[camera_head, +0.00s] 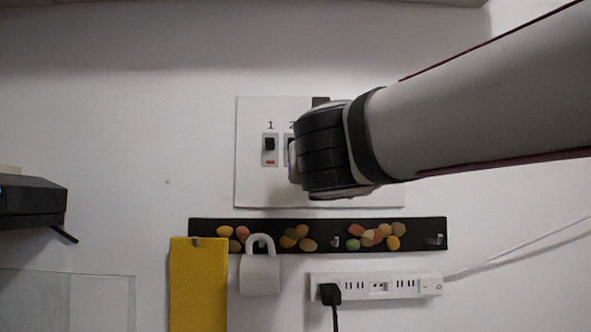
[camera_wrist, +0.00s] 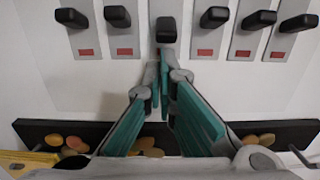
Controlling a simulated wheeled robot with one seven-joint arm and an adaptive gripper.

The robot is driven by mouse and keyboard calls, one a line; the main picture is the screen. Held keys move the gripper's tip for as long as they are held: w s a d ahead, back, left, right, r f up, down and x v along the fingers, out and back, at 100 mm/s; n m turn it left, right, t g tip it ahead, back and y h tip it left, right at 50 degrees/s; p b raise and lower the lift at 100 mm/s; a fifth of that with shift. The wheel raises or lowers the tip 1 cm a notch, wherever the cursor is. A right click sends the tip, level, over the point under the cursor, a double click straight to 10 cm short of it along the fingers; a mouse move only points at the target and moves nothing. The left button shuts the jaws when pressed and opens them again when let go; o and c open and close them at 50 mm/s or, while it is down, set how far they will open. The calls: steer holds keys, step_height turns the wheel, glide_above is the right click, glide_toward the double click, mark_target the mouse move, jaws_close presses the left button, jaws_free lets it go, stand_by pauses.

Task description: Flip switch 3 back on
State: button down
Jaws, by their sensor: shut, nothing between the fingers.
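A white switch panel (camera_head: 250,185) is on the wall in the head view, with switch 1 (camera_head: 270,146) showing at its left and my arm covering most of the rest. In the wrist view several black switches stand in a row. The third from the left, which I take as switch 3 (camera_wrist: 166,29), has its black lever lower than the levers beside it, such as the second switch (camera_wrist: 118,16). My gripper (camera_wrist: 164,68) is shut and empty, with its fingertips just below that lever. Whether they touch the switch plate is unclear. The number labels are out of the wrist view.
A black hook rail (camera_head: 340,228) with coloured pebbles runs below the panel. A power strip (camera_head: 405,284) with a black plug (camera_head: 330,293) is below. Bare wall lies left of the panel.

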steer(key=shift+s+r+g+p, duration=0.2)
steer(key=shift+r+g+p, duration=0.1)
steer(key=shift+p, duration=0.55)
steer(key=shift+s+g+p, duration=0.15)
steer(key=shift+g+p, duration=0.35)
steer(key=shift+p, duration=1.05)
steer(key=shift+s+r+p, duration=0.2)
steer(key=shift+r+p, duration=0.1)
steer(key=shift+p, duration=0.65)
steer(key=shift+s+r+p, duration=0.3)
steer(key=shift+r+p, duration=0.2)
steer(key=shift+p, duration=0.05)
steer(key=shift+w, duration=0.1)
steer(key=s+r+p, duration=0.6)
steer(key=s, duration=0.1)
steer(key=shift+s+r, duration=0.3)
steer(key=shift+s, duration=0.05)
